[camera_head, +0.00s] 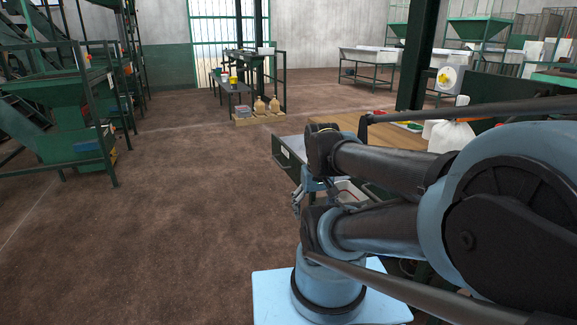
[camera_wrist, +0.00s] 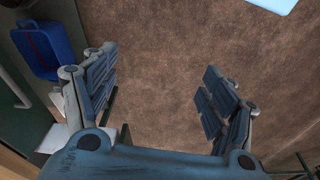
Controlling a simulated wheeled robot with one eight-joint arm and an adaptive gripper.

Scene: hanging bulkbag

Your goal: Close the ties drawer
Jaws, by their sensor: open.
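A dark green drawer front (camera_head: 288,157) with a small pale label shows at the left end of the wooden-topped bench (camera_head: 372,124) in the head view. I cannot read the label, so I cannot tell whether it is the ties drawer. An open, light-rimmed compartment (camera_head: 350,190) with something red shows below, mostly hidden by my arm. My gripper (camera_head: 298,202) is beside the bench, partly hidden by my arm. In the wrist view my gripper (camera_wrist: 158,95) is open and empty above brown floor. A dark panel with a grey handle (camera_wrist: 14,92) stands left of its fingers.
In the wrist view a blue bin (camera_wrist: 46,48) lies left of the fingers. Jugs (camera_head: 267,104) stand on a pallet farther back. Green machinery (camera_head: 60,100) is at left. The floor between (camera_head: 180,190) is clear.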

